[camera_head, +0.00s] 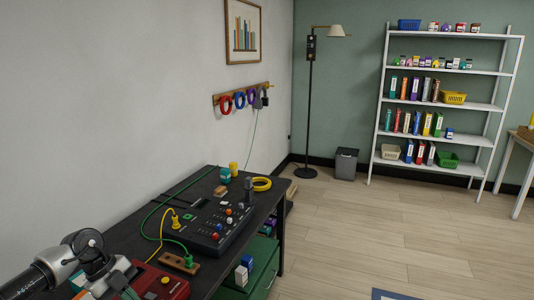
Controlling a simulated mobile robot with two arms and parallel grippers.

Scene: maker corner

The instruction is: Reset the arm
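My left arm comes in at the bottom left, silver and black, bent over the near end of the dark table. My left gripper (122,287) points down at the table beside a red box with a yellow button (172,287). Its fingertips are small and dark, near the bottom edge. I cannot tell whether they are open or shut, or whether they touch anything. My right arm and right gripper are out of view.
The dark table (262,215) holds a black control panel (205,240) with colored knobs, yellow and green cables, and a yellow ring (262,184). Colored rings hang on a wall rack (240,95). A white shelf (450,107) stands at the back right. The wooden floor (345,225) between is mostly clear.

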